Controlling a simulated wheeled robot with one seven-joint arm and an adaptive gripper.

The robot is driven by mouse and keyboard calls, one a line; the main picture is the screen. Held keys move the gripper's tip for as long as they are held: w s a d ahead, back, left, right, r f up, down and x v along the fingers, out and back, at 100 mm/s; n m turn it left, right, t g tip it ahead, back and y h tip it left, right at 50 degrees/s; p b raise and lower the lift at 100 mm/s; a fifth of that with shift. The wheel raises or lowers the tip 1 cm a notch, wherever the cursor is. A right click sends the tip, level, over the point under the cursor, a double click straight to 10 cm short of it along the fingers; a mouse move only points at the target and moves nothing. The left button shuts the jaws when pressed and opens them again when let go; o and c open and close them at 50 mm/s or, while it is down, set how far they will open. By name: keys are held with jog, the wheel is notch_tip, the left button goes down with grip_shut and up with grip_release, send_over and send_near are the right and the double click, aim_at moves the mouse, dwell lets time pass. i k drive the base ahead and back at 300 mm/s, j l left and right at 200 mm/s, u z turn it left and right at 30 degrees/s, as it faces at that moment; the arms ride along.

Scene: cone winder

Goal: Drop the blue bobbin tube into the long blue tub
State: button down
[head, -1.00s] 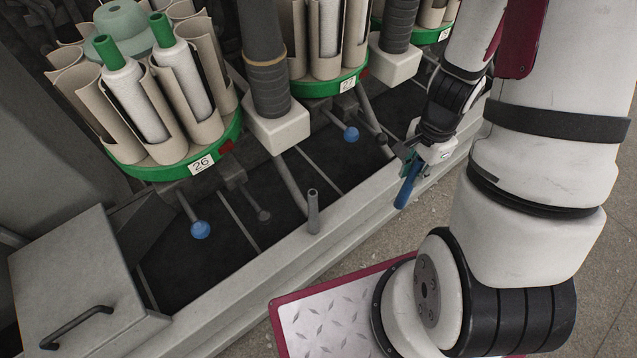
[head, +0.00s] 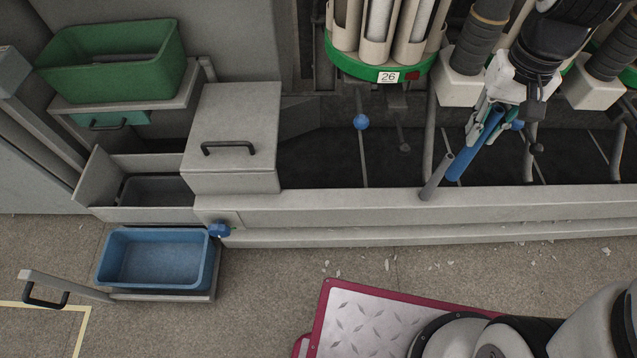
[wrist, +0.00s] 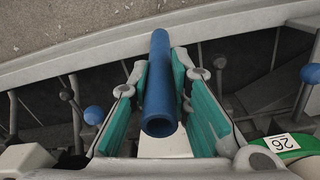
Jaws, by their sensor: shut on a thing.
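The blue bobbin tube (head: 477,143) is held in my gripper (head: 489,120), above the dark trough of the machine. It slants, with its lower end near the trough's front ledge. In the wrist view the tube (wrist: 159,85) lies between the teal finger pads of my gripper (wrist: 170,100), its hollow end facing the camera. The long blue tub (head: 155,262) stands at the lower left of the head view, low down in front of the machine. It looks empty and is well to the left of my gripper.
A green tub (head: 112,60) stands on a shelf at the upper left. A grey box with a handle (head: 232,140) and the machine's front ledge (head: 330,208) lie between my gripper and the blue tub. A grey peg (head: 436,178) stands beside the held tube.

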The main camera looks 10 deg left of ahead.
aim_at(169, 261)
jog(key=u, duration=1.65)
jog(key=i+l+u, duration=0.1)
jog(key=l+u, duration=0.2)
jog(key=i+l+u, duration=0.1)
jog(key=l+u, duration=0.2)
